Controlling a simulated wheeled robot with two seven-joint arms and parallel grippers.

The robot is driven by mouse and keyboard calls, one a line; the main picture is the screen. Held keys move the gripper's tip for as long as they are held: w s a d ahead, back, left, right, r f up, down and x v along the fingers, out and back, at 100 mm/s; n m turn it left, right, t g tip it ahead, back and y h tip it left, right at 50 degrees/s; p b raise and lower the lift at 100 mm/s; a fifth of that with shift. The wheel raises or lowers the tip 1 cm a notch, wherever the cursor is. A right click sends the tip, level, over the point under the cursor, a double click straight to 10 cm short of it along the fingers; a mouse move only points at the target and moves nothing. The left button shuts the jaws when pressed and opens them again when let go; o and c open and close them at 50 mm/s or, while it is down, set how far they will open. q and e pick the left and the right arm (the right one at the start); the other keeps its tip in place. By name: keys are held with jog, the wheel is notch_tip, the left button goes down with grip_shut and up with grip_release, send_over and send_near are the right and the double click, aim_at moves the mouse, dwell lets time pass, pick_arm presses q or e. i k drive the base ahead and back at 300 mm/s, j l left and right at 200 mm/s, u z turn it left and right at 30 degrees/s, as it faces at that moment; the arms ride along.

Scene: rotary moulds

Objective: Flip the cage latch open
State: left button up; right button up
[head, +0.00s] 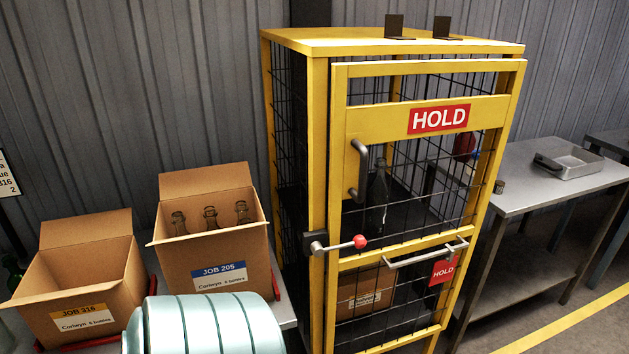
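The yellow cage (318,150) stands in the middle of the head view, with dark wire mesh sides and a yellow-framed door that looks closed. The latch (335,245) is on the left edge of the door, at about mid height. Its metal lever points right, nearly level, and ends in a red knob (360,242). A grey vertical handle (361,170) sits above the latch, beside a red HOLD sign (438,119). A silver bar (427,254) crosses the door lower down, with a red HOLD tag (442,271) by it. Neither of my grippers is in view.
Open cartons JOB 205 (220,274) and JOB 316 (82,321) stand left of the cage. A teal ribbed rounded object (205,325) is at the front left. Right of the cage is a metal table (520,192) with a tray (570,163). A dark bottle (378,195) stands inside the cage.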

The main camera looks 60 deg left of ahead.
aim_at(359, 241)
jog(key=u, duration=1.85)
